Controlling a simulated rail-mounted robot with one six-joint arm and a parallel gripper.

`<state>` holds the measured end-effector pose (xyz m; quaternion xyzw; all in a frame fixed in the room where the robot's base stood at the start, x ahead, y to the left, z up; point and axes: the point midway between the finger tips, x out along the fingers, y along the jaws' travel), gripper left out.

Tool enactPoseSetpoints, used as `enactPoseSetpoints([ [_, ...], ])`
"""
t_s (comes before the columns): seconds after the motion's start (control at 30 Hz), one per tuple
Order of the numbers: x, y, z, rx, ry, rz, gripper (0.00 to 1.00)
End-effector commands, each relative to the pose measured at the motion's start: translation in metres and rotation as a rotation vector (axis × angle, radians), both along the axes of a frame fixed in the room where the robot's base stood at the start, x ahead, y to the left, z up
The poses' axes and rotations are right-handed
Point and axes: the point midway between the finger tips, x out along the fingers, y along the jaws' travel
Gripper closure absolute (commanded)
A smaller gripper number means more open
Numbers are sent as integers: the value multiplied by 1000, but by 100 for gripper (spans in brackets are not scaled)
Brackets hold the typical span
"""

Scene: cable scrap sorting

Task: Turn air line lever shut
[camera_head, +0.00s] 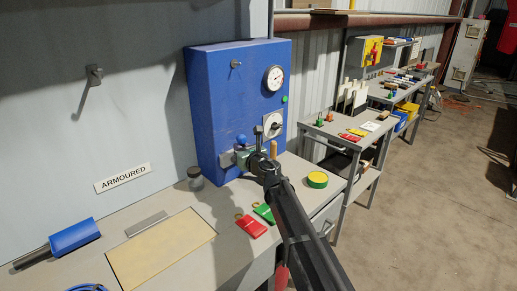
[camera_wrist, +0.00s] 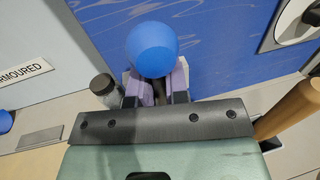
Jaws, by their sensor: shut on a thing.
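The blue cabinet (camera_head: 222,85) stands against the wall at the back of the bench. The lever's blue ball knob (camera_head: 241,139) shows low on its front, by a small grey plate (camera_head: 227,160). In the wrist view the ball (camera_wrist: 153,49) sits just beyond the fingertips and hides the lever's far part. My gripper (camera_head: 243,153) is at the cabinet front. In the wrist view my gripper (camera_wrist: 156,92) is shut, its pale purple finger pads on either side of the lever's dark stem below the ball. The lever's pivot is hidden.
A gauge (camera_head: 274,78), a green button (camera_head: 285,99) and a rotary switch (camera_head: 272,125) are on the cabinet. A wooden handle (camera_wrist: 290,108) stands close right of my gripper, a jar (camera_wrist: 105,90) close left. Red tags (camera_head: 251,226) and yellow tape (camera_head: 317,180) lie on the bench.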

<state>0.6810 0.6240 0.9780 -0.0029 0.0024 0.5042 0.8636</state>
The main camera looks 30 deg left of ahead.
Motion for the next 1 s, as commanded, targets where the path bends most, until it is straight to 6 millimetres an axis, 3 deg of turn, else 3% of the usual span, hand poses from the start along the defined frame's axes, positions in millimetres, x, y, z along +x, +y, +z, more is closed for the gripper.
enactPoseSetpoints([
  [0.1, 5, 10, 7, 0, -9, -3, 100],
  [0.43, 4, 11, 8, -1, -11, -1, 100],
  [0.47, 4, 11, 8, -1, -11, -1, 82],
  [0.7, 0, 9, 6, 0, -9, 2, 45],
  [1.0, -4, 4, 2, -1, -10, 3, 45],
])
